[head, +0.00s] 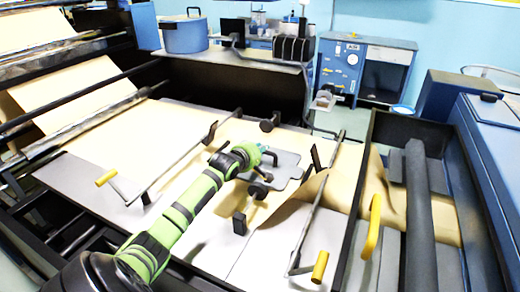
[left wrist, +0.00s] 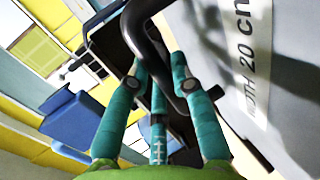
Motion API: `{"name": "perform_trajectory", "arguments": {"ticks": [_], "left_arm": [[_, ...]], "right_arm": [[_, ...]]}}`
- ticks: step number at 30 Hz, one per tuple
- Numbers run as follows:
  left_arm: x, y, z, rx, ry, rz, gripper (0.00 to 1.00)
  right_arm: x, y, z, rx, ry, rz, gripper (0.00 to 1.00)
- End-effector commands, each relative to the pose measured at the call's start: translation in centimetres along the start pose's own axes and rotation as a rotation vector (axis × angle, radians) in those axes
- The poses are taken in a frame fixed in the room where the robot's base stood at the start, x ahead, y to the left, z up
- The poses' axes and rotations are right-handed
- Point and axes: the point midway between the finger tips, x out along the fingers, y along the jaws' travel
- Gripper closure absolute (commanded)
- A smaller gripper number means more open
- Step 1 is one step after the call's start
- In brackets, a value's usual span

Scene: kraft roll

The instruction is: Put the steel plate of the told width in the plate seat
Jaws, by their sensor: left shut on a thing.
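My left gripper (head: 266,156) is over the middle of the machine bed. In the left wrist view its teal fingers (left wrist: 158,72) are closed around a black bar handle (left wrist: 147,35). The handle belongs to a grey steel plate (left wrist: 205,50) whose white label (left wrist: 246,60) reads "WIDTH 20 cm", its left end partly cut off. In the head view a grey plate-like piece (head: 287,168) shows just beyond and right of the gripper, low over the bed. I cannot tell whether it touches the bed. The plate seat cannot be made out clearly. My right gripper is out of view.
Brown kraft paper (head: 110,135) runs across the bed. Yellow-handled bars (head: 319,266) cross it, and a dark roller (head: 417,215) stands at the right. A rack of dark plates (head: 292,50) and a blue pot (head: 185,35) stand on the table behind.

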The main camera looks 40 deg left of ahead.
Motion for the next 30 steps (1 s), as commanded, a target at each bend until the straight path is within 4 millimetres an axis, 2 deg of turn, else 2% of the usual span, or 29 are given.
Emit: {"name": "perform_trajectory", "arguments": {"ticks": [1,5,6,7,20,26,30], "left_arm": [[-0.1,0.6,0.0,0.000,0.000,0.012,1.00],[0.0,0.4,0.0,-0.001,0.000,0.011,1.00],[0.1,-0.1,0.0,-0.001,0.000,0.000,0.65],[0.1,-0.1,0.0,-0.001,0.000,0.000,0.53],[-0.2,0.0,0.0,0.000,0.000,-0.001,0.53],[-2.5,-0.1,0.1,0.000,-0.002,0.000,0.53],[-4.9,-0.2,0.0,0.000,-0.002,0.000,0.53]], "right_arm": [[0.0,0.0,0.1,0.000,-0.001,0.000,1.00],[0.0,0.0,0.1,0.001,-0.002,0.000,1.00],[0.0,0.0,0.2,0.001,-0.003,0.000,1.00],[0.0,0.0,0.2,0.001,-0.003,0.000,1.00],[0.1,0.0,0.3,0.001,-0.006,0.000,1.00],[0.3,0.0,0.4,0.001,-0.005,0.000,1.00],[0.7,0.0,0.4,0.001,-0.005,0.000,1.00]]}}
